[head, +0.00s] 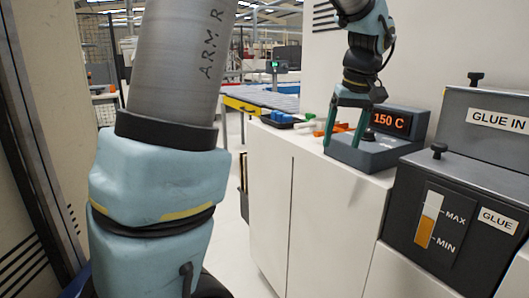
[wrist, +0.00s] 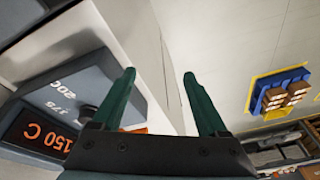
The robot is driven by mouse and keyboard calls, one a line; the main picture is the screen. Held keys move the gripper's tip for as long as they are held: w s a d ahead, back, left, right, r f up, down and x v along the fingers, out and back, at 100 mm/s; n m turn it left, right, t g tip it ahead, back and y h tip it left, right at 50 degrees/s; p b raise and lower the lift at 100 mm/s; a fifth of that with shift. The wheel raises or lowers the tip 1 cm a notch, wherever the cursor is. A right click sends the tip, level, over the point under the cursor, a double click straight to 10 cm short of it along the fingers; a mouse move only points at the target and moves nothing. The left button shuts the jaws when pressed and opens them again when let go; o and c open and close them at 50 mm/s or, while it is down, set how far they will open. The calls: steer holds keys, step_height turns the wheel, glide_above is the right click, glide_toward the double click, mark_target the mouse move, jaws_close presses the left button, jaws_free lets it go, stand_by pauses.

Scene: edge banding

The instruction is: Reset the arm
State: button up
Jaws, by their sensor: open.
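My gripper (head: 347,131) has two green fingers and hangs pointing down above the cabinet top, beside the temperature control box (head: 361,157). In the wrist view my gripper (wrist: 160,82) is open, with nothing between its fingers. The control box also shows at the left of the wrist view (wrist: 68,98), with its display reading 150 C and a dark knob. From the head view I cannot tell whether the fingertips touch the box. My arm's grey and light blue links fill the left of the head view.
A dark glue tank (head: 460,222) with a MAX/MIN level window stands at the right, near a GLUE IN box (head: 480,112). Orange and green tools (head: 330,129) lie behind my gripper. The white cabinet (head: 330,215) stands below. A roller conveyor (head: 265,97) is further back.

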steer(key=s+a+f+p, duration=0.1)
steer(key=s+a+f, duration=0.2)
steer(key=a, duration=0.5)
steer(key=s+a+f+m+p, duration=0.1)
steer(key=s+a+f, duration=0.2)
steer(key=a+f, duration=0.2)
steer(key=s+a+f+g+h+p, duration=0.1)
steer(key=s+a+f, duration=0.2)
steer(key=a, duration=0.9)
steer(key=shift+f+m, duration=0.4)
steer(key=shift+f, duration=0.35)
